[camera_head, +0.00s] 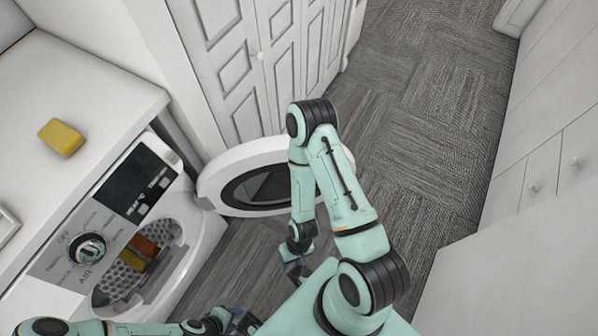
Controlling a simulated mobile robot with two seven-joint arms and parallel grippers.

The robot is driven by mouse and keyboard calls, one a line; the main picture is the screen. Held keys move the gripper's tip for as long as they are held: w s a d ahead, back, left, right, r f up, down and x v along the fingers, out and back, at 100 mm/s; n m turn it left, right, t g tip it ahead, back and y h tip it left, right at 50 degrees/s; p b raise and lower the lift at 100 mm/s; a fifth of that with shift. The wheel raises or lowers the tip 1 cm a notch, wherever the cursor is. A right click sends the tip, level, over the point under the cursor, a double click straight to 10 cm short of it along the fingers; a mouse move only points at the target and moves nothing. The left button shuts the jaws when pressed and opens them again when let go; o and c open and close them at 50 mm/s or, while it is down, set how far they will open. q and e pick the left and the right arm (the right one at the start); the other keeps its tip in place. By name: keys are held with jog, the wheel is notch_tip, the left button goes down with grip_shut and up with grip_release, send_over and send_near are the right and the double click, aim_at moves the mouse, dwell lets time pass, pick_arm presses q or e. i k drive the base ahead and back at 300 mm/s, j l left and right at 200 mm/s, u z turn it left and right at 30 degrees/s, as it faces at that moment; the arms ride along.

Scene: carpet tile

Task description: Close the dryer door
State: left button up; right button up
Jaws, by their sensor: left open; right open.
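The dryer (60,262) is at the left, with a dial and a dark display on its front panel. Its round door (215,178), a white ring with a dark glass centre, stands wide open, swung out to the right of the drum opening. The perforated drum (112,283) shows inside. My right gripper (297,268) is open and empty, below the door and apart from it. My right arm hides the door's right part. My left gripper (244,322) is open at the bottom edge, to the right of the drum opening; its fingers are small and dark.
Orange and yellow items (138,256) lie in the drum. A yellow sponge (60,137) sits on the white countertop (75,85). White panelled doors (250,60) stand behind the dryer door. White cabinets (550,165) line the right. Grey carpet (430,110) is clear between them.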

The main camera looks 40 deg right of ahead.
aim_at(252, 178)
jog(key=k+l+z, duration=0.1)
jog(key=l+z, duration=0.15)
jog(key=l, duration=0.8)
jog(key=l+u, duration=0.4)
jog(key=l, duration=0.65)
jog(key=l+u, duration=0.3)
jog(key=l, duration=0.2)
jog(key=l+u, duration=0.7)
jog(key=l, duration=0.2)
jog(key=k+l+u, duration=0.15)
jog(key=l+u, duration=0.15)
jog(key=l, duration=0.2)
jog(key=l+u, duration=0.7)
jog(key=k+l+u, duration=0.1)
jog(key=l+u, duration=0.25)
